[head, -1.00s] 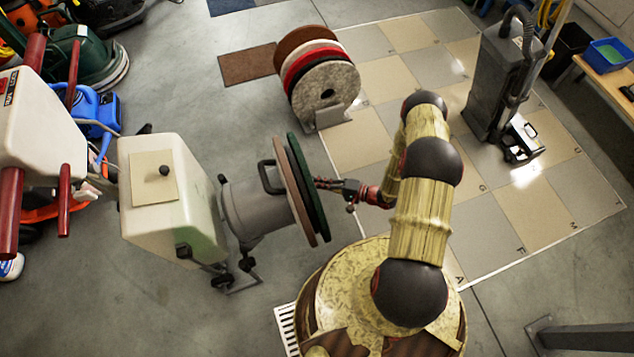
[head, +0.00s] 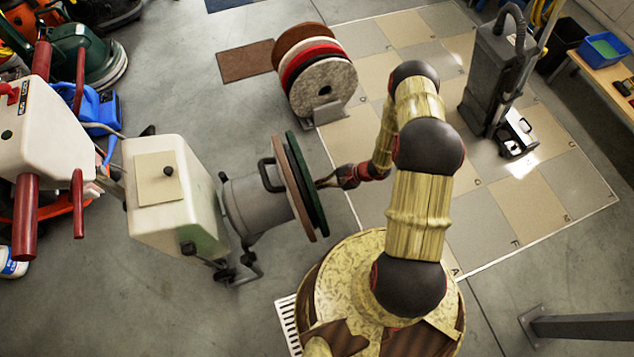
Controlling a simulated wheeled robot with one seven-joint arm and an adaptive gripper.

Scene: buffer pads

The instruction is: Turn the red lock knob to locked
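The tilted floor machine has a grey round motor head (head: 252,205) with a brown disc (head: 292,188) and a dark green pad (head: 306,182) standing on edge. The pad's outer face is turned away from me, toward my gripper (head: 322,184). My gripper reaches in from the right, its tip at or very near the middle of that face. Contact is not clear, and the fingers are seen edge-on, so their opening does not show. I see no knob at the pad; its centre is hidden. A small red part (head: 12,92) shows on the white handle housing (head: 35,130) at the left.
The machine's cream tank (head: 170,200) stands left of the motor head. A rack of round pads (head: 322,88) stands behind, on the grey floor. A dark upright vacuum (head: 492,80) is on the tiled area at right. The tiles right of my arm are clear.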

